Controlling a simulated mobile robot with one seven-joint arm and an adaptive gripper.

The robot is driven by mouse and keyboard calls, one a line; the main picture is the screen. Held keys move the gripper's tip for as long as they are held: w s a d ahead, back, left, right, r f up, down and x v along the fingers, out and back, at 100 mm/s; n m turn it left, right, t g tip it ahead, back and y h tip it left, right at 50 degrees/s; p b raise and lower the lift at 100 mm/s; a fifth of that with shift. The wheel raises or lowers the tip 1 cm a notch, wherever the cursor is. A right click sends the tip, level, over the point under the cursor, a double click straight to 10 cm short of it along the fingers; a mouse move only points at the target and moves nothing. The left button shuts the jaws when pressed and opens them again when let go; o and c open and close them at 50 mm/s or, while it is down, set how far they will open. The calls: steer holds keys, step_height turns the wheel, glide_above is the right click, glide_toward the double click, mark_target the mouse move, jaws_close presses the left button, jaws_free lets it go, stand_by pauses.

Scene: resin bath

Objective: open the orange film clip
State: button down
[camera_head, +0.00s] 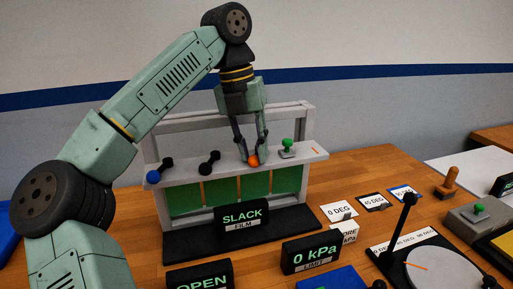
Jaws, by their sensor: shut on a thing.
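The orange film clip (253,161) has a round orange knob and sits on the white top bar of the film frame. My gripper (250,155) comes down from above with its fingertips at the orange knob and is shut on it. The fingers hide part of the clip, so I cannot tell its lever angle.
A blue-knobbed clip (154,177) and a black clip (209,163) stand left on the frame's bar (183,176). A green knob (287,145) stands right of my gripper. A display (242,217) reading SLACK FILM stands in front of green film panels. Another display (310,252) reads 0 kPa.

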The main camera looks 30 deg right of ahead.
stand_by(0.3)
steer(key=c, duration=1.7)
jaws_free()
steer(key=shift+a, duration=0.1)
steer(key=shift+w+a+r, duration=0.15)
steer(key=shift+w+r, duration=0.05)
steer(key=shift+r, duration=1.05)
steer(key=shift+w+a+r, duration=0.15)
steer(key=shift+a+r, duration=0.05)
steer(key=shift+r, duration=1)
steer(key=shift+w+a+r, duration=0.15)
steer(key=shift+w+r, duration=0.05)
steer(key=shift+r, duration=1.05)
steer(key=shift+f, duration=0.1)
